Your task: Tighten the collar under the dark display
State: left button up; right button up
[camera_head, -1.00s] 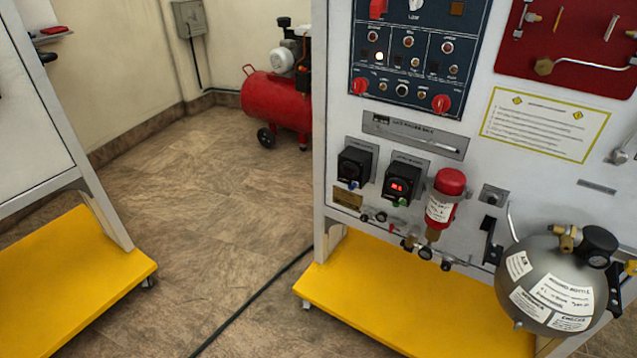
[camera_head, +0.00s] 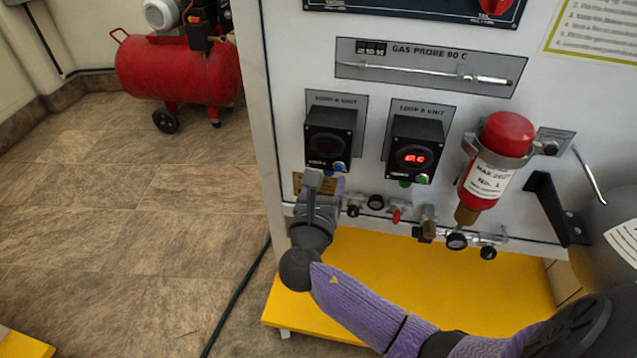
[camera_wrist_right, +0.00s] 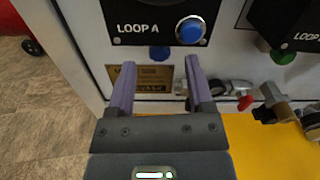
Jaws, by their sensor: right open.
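The loop A unit (camera_head: 331,137) is a black box on the white panel with a dark display. The wrist view shows its front (camera_wrist_right: 150,20), with a blue button (camera_wrist_right: 190,30) at lower right. A blue collar (camera_wrist_right: 160,53) sits under it; my gripper seems to hide it in the head view. My right gripper (camera_head: 324,184) is just below the unit. Its purple fingers (camera_wrist_right: 160,68) are open, pointing at the panel, one on each side of the collar in the picture. I cannot tell whether they touch it. My left gripper is not in view.
The loop B unit (camera_head: 415,149) with a lit red display and green collar (camera_head: 404,183) is to the right. A yellow base (camera_head: 380,260) is below. A red compressor (camera_head: 180,72) stands behind.

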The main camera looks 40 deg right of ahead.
jog(key=shift+b+x, duration=0.3)
jog(key=shift+x, duration=0.7)
jog(key=shift+c, duration=1.3)
grip_shut()
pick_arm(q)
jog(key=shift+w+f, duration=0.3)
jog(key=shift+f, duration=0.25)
